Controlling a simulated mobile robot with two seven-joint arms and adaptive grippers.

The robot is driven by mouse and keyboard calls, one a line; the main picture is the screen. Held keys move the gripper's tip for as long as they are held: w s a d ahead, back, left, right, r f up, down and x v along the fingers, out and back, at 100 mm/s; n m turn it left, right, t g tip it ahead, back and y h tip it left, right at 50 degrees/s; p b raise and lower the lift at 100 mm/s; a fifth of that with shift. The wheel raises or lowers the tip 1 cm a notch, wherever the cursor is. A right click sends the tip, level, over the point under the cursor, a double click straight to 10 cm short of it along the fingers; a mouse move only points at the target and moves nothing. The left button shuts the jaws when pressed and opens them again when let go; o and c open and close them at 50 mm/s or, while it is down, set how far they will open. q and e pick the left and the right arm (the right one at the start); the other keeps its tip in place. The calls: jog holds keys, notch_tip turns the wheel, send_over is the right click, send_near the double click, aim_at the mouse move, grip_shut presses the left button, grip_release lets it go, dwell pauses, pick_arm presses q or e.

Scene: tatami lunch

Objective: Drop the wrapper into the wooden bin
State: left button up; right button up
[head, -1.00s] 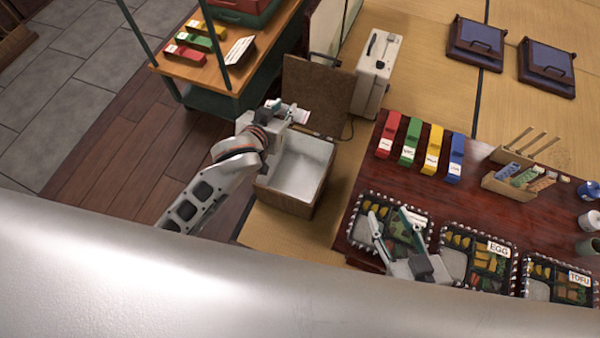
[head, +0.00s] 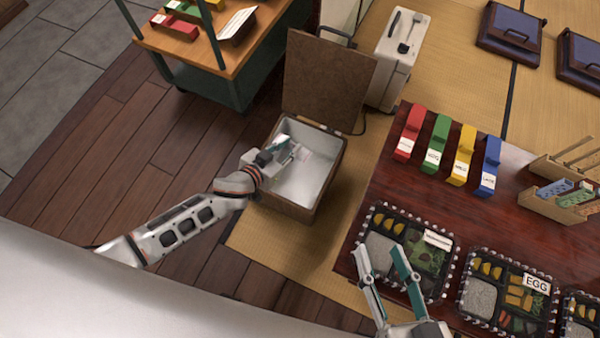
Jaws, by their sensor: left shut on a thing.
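The wooden bin (head: 328,194) stands on the mat left of the low table, its lid (head: 325,78) raised and its inside pale. My left gripper (head: 290,146) is over the bin's opening, near its left side, shut on the wrapper (head: 305,153). The wrapper looks small and pale, and is hard to make out against the pale lining.
The low table (head: 395,183) holds lunch boxes (head: 447,291) and red, green (head: 437,143), yellow and blue holders. A white case (head: 398,62) stands behind the bin at right. A wooden cart (head: 258,42) is at the back left. Wood floor (head: 110,165) is clear at left.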

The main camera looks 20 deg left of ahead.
pick_arm(q)
notch_tip(320, 180, down, 4)
jog(key=b, duration=0.3)
jog(key=shift+f, duration=0.25)
pick_arm(e)
jog(key=a+m, duration=0.1)
jog(key=s+a+m, duration=0.1)
jog(key=m, duration=0.1)
jog(key=a+m, duration=0.2)
jog(key=shift+s+f, duration=0.15)
jog(key=shift+f, duration=0.2)
pick_arm(q)
jog(key=o, duration=0.8)
jog(key=shift+o, duration=0.2)
jog(key=shift+s, duration=0.1)
jog(key=v, duration=1.2)
